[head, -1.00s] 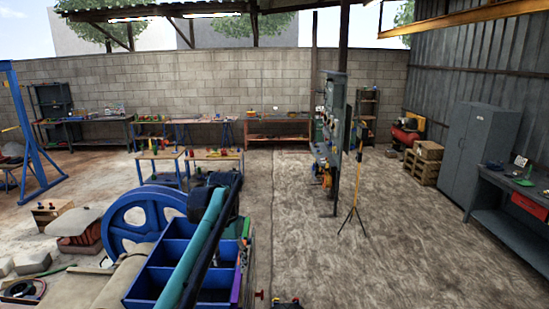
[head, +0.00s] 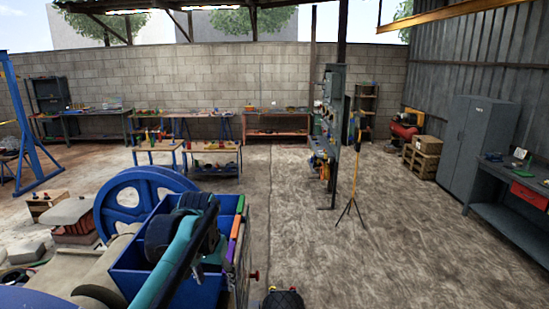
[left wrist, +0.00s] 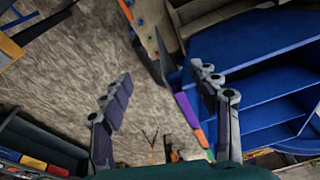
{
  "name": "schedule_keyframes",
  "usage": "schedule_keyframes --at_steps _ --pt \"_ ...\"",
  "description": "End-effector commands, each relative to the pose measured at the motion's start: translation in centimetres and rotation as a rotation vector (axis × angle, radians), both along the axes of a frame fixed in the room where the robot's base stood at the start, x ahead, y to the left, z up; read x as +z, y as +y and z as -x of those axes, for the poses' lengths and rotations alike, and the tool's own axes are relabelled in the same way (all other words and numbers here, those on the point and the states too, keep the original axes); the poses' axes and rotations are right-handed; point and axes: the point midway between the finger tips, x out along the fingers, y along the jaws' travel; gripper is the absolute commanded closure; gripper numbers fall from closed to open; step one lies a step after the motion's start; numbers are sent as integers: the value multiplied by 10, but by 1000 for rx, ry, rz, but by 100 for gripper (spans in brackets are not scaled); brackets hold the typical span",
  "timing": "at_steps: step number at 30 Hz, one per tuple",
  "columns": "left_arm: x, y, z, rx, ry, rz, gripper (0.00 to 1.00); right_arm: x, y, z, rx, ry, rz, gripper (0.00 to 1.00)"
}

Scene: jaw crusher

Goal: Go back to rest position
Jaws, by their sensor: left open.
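My left gripper (left wrist: 160,80) shows in the left wrist view with its two jointed fingers spread wide and nothing between them. The ground shows between the fingers, and the right finger overlaps the side of a blue compartmented bin (left wrist: 272,88). In the head view my teal and black left arm crosses in front of the blue bin (head: 130,282) and covers much of it. I cannot make out the left fingers there. My right gripper is not in view.
A blue flywheel (head: 112,207) stands left of the bin. A yellow tripod stand (head: 353,190) and a grey tool panel (head: 330,120) stand right of centre. A grey cabinet (head: 478,150) and workbench (head: 510,210) line the right wall. The floor (head: 400,240) between is clear.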

Motion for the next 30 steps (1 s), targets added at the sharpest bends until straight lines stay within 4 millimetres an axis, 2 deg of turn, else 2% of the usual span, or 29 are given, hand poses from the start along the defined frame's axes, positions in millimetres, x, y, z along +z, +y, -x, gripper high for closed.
schedule_keyframes --at_steps 1,3,8,12,15,18,21,24,30 --pt "-36 3 18 14 -26 3 39 -35 0 0 0 0 0 60" --pt "-66 7 41 36 -70 9 39 -63 0 0 0 0 0 60" --pt "-141 14 93 84 -169 26 39 -122 0 0 0 0 0 60" --pt "-216 20 137 127 -256 41 39 -173 0 0 0 0 0 60" --pt "-269 23 164 153 -314 53 39 -206 0 0 0 0 0 60" --pt "-313 25 185 175 -361 64 39 -230 0 0 0 0 0 60" --pt "-342 26 199 190 -394 71 39 -245 0 0 0 0 0 60" --pt "-357 27 206 199 -412 75 39 -251 0 0 0 0 0 60" --pt "-358 27 207 201 -420 77 39 -250 0 0 0 0 0 60"
